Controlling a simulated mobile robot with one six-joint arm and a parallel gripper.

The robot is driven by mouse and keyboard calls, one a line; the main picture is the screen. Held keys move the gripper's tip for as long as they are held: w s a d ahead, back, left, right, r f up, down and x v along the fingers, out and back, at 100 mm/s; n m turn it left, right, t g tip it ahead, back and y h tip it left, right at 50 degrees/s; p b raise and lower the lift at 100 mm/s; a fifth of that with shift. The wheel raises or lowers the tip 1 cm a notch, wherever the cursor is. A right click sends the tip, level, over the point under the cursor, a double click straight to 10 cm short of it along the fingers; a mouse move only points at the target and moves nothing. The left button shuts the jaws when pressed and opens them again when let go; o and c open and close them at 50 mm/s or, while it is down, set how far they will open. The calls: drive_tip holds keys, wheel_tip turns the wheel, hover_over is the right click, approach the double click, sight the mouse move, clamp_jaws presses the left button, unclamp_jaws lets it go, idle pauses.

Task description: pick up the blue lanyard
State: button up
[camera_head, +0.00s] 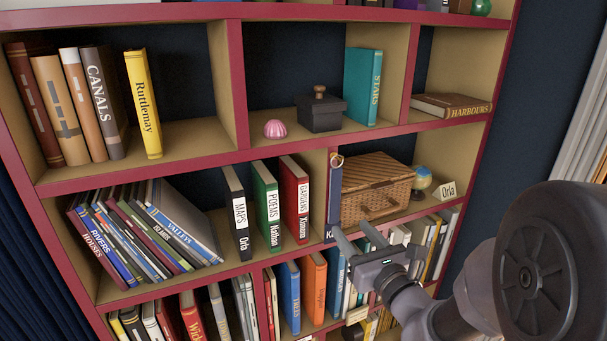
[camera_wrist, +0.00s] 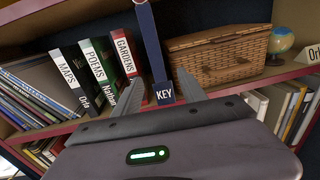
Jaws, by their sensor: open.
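The blue lanyard (camera_head: 333,198) hangs in front of the red divider, beside the wicker basket, with a ring at its top and a white-lettered tag at its lower end. In the wrist view the lanyard (camera_wrist: 149,40) runs down to its tag (camera_wrist: 165,93), which reads KEY. My gripper (camera_head: 346,243) is open, in front of the shelf at the lanyard's lower end. In the wrist view my gripper's fingers (camera_wrist: 186,88) stand on either side of the tag, with a gap between them. I cannot tell how far behind the fingertips the lanyard lies.
The wicker basket (camera_head: 375,186) stands just right of the lanyard, with a small globe (camera_head: 421,178) and an Orla card (camera_head: 447,190) beyond it. The red Gardens book (camera_head: 296,199) stands to the left. Books (camera_head: 313,285) fill the shelf below. Room in front of the shelves is open.

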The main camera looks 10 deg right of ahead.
sight(336, 211)
drive_tip(key=x, duration=0.2)
drive_tip(key=p+x, duration=0.1)
drive_tip(key=x, duration=0.4)
drive_tip(key=shift+s+a+r, duration=0.1)
drive_tip(key=shift+a+r, duration=0.2)
drive_tip(key=shift+a, duration=0.05)
drive_tip(key=shift+w+d+f, duration=0.1)
drive_tip(key=shift+w+f, duration=0.05)
drive_tip(key=shift+w, duration=0.25)
drive_tip(key=shift+s, duration=0.2)
drive_tip(key=c, duration=0.4)
clamp_jaws()
